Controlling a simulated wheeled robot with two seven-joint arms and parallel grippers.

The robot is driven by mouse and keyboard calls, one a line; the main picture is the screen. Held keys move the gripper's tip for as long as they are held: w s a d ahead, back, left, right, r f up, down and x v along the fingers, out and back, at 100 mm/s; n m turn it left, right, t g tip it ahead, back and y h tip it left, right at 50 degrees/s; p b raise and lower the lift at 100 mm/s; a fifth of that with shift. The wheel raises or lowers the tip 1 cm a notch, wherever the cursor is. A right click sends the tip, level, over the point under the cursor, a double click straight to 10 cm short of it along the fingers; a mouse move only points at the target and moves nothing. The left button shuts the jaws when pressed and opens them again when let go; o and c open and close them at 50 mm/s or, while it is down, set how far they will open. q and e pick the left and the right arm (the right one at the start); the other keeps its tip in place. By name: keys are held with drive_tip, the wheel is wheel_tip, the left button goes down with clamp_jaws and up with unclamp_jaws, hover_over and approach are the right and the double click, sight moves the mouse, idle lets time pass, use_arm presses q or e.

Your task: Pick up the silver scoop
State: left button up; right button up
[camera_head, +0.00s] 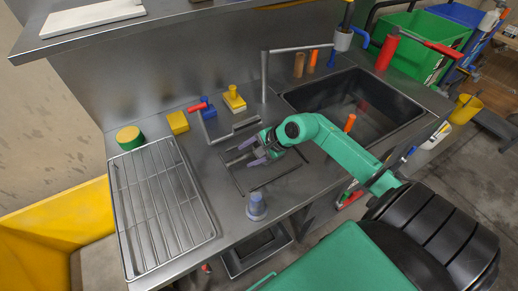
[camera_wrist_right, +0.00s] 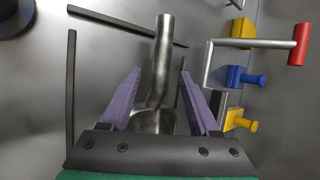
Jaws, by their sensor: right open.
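The silver scoop (camera_wrist_right: 164,50) shows in the right wrist view. Its cylindrical metal handle points away from my right gripper (camera_wrist_right: 160,76), and its bowl (camera_wrist_right: 153,121) lies near the gripper's base, between the fingers. The two purple fingers are open, one on each side of the scoop, with gaps between them and the handle. In the head view, my right gripper (camera_head: 246,155) is low over the steel counter, above a thin dark rectangular outline. The scoop is hard to make out there. My left gripper is not in view.
A red-handled tool (camera_wrist_right: 303,44) and blue and yellow blocks lie right of the gripper in the wrist view. In the head view, a wire rack (camera_head: 165,205) is at left, a dark sink (camera_head: 372,105) at right, and a grey-blue cup (camera_head: 256,206) near the front edge.

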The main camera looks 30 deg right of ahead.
drive_tip(key=shift+x, duration=0.8)
clamp_jaws()
drive_tip(key=shift+r, duration=0.1)
idle(0.6)
